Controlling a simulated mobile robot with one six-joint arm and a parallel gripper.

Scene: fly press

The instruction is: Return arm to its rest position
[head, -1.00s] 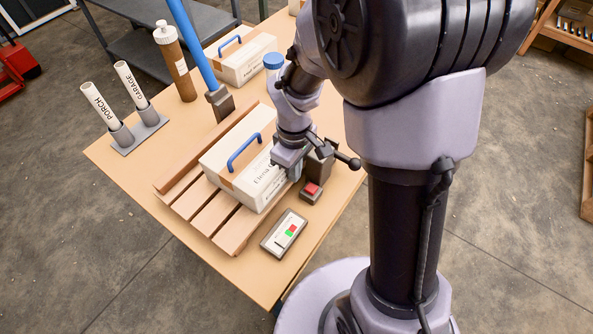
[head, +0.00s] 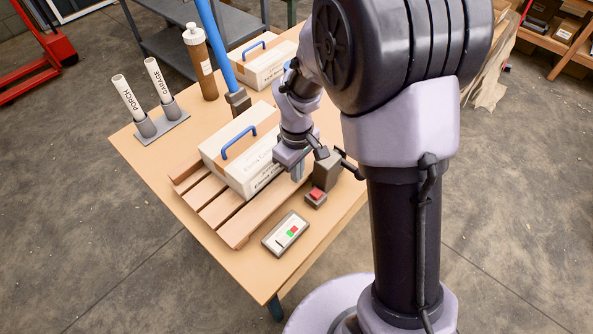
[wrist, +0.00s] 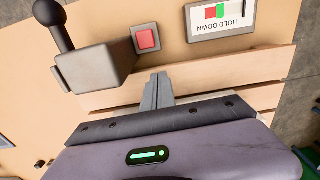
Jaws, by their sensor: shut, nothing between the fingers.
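My gripper (head: 297,172) is in the head view just right of the white box with a blue handle (head: 240,157), which sits on a slatted wooden pallet (head: 222,208). In the wrist view my gripper (wrist: 155,90) points down over the slats, its fingers together and empty. My arm comes in from the right in the head view and hides part of the table behind it. A grey block with a black-knobbed lever (head: 327,170) stands just right of the gripper. It also shows at the left of the wrist view (wrist: 95,68).
A red button on a small base (head: 316,195) and a panel marked HOLD DOWN (wrist: 222,18) lie near the table's front right. A second box (head: 268,66), a brown bottle (head: 200,62), a blue post (head: 217,45) and two tubes in a holder (head: 160,132) stand farther back.

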